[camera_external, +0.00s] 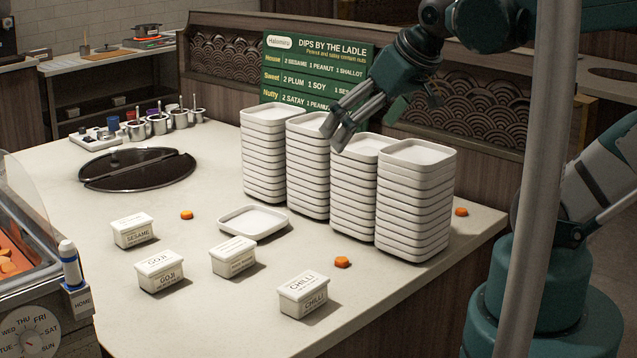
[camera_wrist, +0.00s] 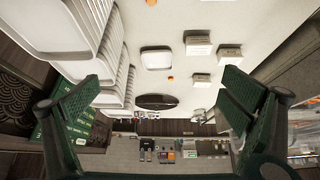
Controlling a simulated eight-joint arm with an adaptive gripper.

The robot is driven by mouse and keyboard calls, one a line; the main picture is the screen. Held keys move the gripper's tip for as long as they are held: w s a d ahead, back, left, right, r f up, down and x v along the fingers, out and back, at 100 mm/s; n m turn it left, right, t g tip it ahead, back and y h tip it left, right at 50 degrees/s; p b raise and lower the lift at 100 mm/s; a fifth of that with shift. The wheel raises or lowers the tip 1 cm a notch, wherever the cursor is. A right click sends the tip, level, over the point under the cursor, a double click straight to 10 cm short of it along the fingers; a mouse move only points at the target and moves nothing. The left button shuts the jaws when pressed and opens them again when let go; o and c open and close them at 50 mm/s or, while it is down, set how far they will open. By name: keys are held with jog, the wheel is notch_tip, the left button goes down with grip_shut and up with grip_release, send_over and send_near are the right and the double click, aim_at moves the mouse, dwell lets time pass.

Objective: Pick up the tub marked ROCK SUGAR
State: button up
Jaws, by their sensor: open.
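The tub with a small two-word label, which seems to be ROCK SUGAR (camera_external: 233,260), is a white lidded tub standing on the counter just in front of a single white tray (camera_external: 253,222). Its lettering is too small to read surely. In the wrist view it appears to be the tub (camera_wrist: 198,46) beside the tray (camera_wrist: 157,60). Other white tubs read SESAME (camera_external: 133,233), GOJI (camera_external: 160,272) and CHILLI (camera_external: 303,296). My gripper (camera_external: 334,134) is open and empty, high by the tray stacks, well away from the tub. Both fingers show in the wrist view (camera_wrist: 160,98).
Tall stacks of white trays (camera_external: 415,200) stand at the right of the counter. A dark round pot lid (camera_external: 138,169) and metal sauce pots (camera_external: 158,124) are at the back left. Carrot pieces (camera_external: 342,262) lie about. A menu board (camera_external: 315,70) stands behind the stacks.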

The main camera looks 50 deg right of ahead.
jog(key=c, duration=1.4)
jog(key=shift+c, duration=0.2)
jog(key=n+g+h, duration=0.4)
jog(key=n+g, duration=0.3)
jog(key=n, duration=1.2)
send_over(221, 251)
jog(key=f, duration=2.1)
jog(key=shift+s+d, duration=0.15)
jog(key=shift+d, duration=0.05)
jog(key=shift+a+f+h, duration=0.25)
jog(key=shift+f+h, duration=0.05)
jog(key=shift+f, duration=0.15)
